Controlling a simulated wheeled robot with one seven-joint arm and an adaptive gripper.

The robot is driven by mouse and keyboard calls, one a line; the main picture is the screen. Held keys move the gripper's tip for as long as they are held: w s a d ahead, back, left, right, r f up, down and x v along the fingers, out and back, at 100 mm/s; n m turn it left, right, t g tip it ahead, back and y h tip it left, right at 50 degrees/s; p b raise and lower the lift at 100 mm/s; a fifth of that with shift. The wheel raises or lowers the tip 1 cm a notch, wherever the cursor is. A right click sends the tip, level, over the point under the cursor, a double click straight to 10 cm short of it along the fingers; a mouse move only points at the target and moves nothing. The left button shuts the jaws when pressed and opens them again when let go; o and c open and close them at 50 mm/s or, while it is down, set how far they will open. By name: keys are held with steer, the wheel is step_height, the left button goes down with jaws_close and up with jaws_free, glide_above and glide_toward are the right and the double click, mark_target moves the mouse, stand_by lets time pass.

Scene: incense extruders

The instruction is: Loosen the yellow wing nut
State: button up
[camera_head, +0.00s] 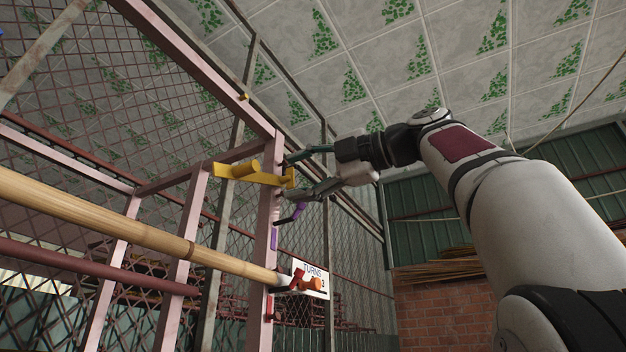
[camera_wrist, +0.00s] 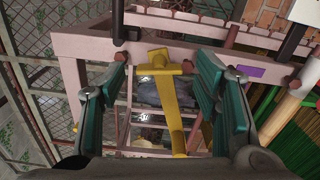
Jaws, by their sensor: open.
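The yellow wing nut (camera_head: 289,179) shows at the pink frame post, at the end of a longer yellow arm (camera_head: 240,173) that reaches left. In the wrist view the yellow wing nut (camera_wrist: 160,68) looks like a crossbar, with the yellow arm (camera_wrist: 174,118) running down from it. My gripper (camera_head: 294,176) is open, with its fingers above and below the wing nut in the head view. In the wrist view the gripper (camera_wrist: 162,62) has its green-padded fingers apart on either side of the crossbar. I see no clear contact.
A pink metal frame (camera_head: 270,205) stands before wire mesh. A bamboo pole (camera_head: 120,226) crosses it lower left, by a red-orange fastener (camera_head: 314,285) and a sign reading TURNS (camera_head: 311,272). A purple-and-black handle (camera_head: 292,214) lies just below my gripper.

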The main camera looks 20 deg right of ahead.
steer(key=v, duration=1.2)
steer(key=shift+w, duration=0.1)
steer(key=w+a+f+m+g+h+p, duration=0.1)
steer(key=a+f+m+g+h, duration=0.1)
steer(key=f+m, duration=0.85)
steer(key=w+a+f+m+g+h+p, duration=0.1)
steer(key=w+f+m+g+h+p, duration=0.15)
steer(key=f+m, duration=0.8)
steer(key=s+a+f+m+g+h, duration=0.1)
steer(key=s+f, duration=0.5)
steer(key=f, duration=0.6)
steer(key=s+a+f+m+g+h+p, duration=0.1)
steer(key=s+f+m+g+h, duration=0.2)
steer(key=f, duration=1)
steer(key=s+a+f+m+g+h, duration=0.1)
steer(key=s+a+f+g+h, duration=0.1)
steer(key=s+f, duration=0.7)
step_height(320, 180, down, 3)
steer(key=shift+f+m, duration=0.2)
steer(key=shift+m, duration=0.2)
